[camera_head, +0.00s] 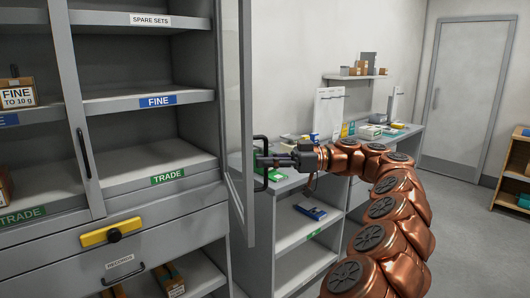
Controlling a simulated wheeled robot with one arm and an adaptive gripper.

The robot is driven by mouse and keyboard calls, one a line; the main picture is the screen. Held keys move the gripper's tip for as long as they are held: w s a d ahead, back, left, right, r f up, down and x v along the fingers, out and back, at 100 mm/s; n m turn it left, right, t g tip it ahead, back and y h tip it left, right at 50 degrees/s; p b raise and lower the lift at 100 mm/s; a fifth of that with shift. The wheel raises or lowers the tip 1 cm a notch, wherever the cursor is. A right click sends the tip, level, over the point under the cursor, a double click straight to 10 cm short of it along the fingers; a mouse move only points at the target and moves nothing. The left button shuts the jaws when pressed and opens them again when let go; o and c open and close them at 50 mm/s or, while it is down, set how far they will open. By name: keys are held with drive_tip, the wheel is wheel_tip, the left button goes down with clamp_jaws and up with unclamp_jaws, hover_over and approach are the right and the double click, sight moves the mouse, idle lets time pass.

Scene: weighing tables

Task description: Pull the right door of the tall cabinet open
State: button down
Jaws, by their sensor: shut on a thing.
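The tall grey cabinet (152,190) fills the left side. Its right door (237,110), a glazed frame, stands swung out, seen nearly edge-on, so the shelves behind it show openly. The black bar handle (264,178) of this door is on its free edge. My gripper (268,161) reaches in from the right and is shut on that handle. The left door's dark handle (83,153) shows at the left, and that door appears shut.
A yellow bar with a black knob (114,236) is on the drawer front below the doors. A side bench (400,140) with boxes runs along the wall behind my arm. Open floor (465,235) lies to the right, with a wooden shelf (507,180) at the edge.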

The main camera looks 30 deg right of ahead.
drive_tip(key=shift+d, duration=0.3)
drive_tip(key=c, duration=1.5)
unclamp_jaws()
